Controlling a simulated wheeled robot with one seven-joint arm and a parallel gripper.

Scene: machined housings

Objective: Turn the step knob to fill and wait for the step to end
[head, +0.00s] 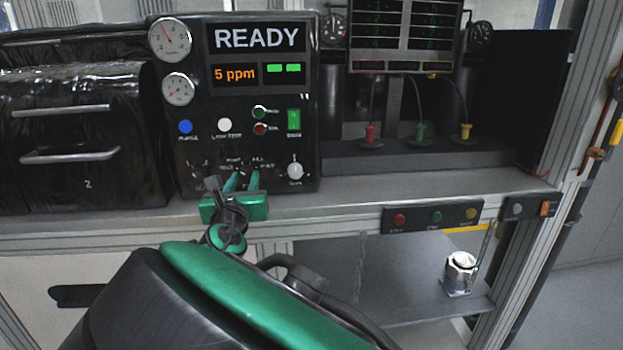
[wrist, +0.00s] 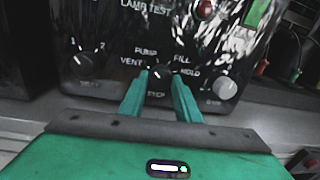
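The step knob (wrist: 161,74) is a small black knob low on the black panel. The labels PUMP, VENT, FILL and HOLD are around it, with STEP below. Its pointer direction is too small to read surely. My gripper (wrist: 160,82) has its two green fingers on either side of the knob, tips at the panel face. The gap about matches the knob's width, and I cannot tell whether the fingers touch it. In the head view my gripper (head: 243,178) covers most of the knob. The panel display (head: 256,38) reads READY, with 5 ppm below.
A black knob (wrist: 82,64) with positions 1 and 2 is left of the step knob, and a pale knob (wrist: 225,88) is to its right. A lamp test button (head: 224,125) and a green switch (head: 294,120) are above. The shelf edge (head: 330,215) runs below the panel.

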